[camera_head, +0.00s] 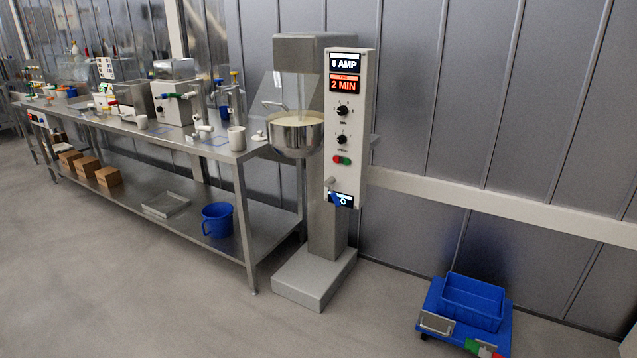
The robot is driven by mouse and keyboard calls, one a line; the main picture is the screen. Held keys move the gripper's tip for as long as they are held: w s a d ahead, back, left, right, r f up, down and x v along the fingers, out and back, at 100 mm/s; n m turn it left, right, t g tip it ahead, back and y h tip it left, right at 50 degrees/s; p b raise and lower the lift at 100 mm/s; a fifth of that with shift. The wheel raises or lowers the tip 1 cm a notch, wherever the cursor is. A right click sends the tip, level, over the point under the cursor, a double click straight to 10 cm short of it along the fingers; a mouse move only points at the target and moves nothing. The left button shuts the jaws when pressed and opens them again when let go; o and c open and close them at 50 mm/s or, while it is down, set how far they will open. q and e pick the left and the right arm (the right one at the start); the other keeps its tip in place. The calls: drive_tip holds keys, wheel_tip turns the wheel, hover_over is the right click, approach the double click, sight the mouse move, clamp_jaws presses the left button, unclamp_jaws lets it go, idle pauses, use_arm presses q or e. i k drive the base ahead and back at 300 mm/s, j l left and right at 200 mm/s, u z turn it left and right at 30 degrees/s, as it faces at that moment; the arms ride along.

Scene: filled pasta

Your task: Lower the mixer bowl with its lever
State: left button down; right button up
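The mixer (310,225) stands on the floor at the right end of a steel table, on a grey base. Its steel bowl (295,140) sits high under the mixer head, with pale contents near the rim. A clear guard (272,92) is above the bowl. I cannot tell which of these is the bowl lever. Neither of my grippers is in view.
The steel table (190,146) carries machines and cups, including a white cup (236,138). A blue jug (217,219) and cardboard boxes (108,176) are on its lower shelf. A blue bin (472,300) sits on a scale at right. The floor in front is clear.

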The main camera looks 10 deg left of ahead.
sight(328, 183)
drive_tip(key=i+j+z, duration=0.3)
drive_tip(key=i+j, duration=0.25)
drive_tip(key=i, duration=0.15)
drive_tip(key=i+j+z, duration=0.3)
drive_tip(key=i+j, duration=0.35)
drive_tip(key=i+j+z, duration=0.15)
drive_tip(key=j, duration=0.2)
drive_tip(key=i+j+z, duration=0.2)
drive_tip(key=j, duration=0.15)
drive_tip(key=j+z, duration=0.15)
drive_tip(key=j, duration=0.25)
drive_tip(key=i+j+z, duration=0.2)
drive_tip(key=j, duration=0.2)
drive_tip(key=k+l, duration=0.05)
drive_tip(key=k, duration=0.05)
